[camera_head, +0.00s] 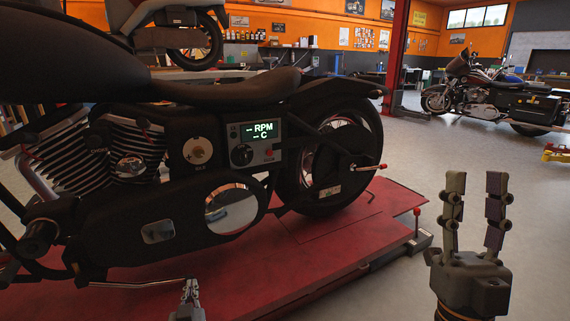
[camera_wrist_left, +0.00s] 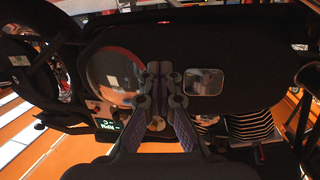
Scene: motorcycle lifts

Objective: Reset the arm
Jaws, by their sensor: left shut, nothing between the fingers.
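My left gripper (camera_head: 188,284) is low in the head view, in front of the black motorcycle's (camera_head: 150,240) lower side. Its fingers are together and empty; they also show together in the left wrist view (camera_wrist_left: 160,70), in front of the motorcycle's dark side cover and round chrome disc (camera_wrist_left: 112,75). My right gripper (camera_head: 476,183) is upright at the right of the head view, fingers apart with nothing between them. It appears clear of the motorcycle and the red lift (camera_head: 360,230).
The motorcycle stands on the red lift. On its side are a panel (camera_head: 257,144) reading "-- RPM -- C" and a round dial (camera_head: 198,151). A red-tipped lever (camera_head: 416,225) stands at the lift's edge. Another motorcycle (camera_head: 490,95) stands far right; open grey floor lies between.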

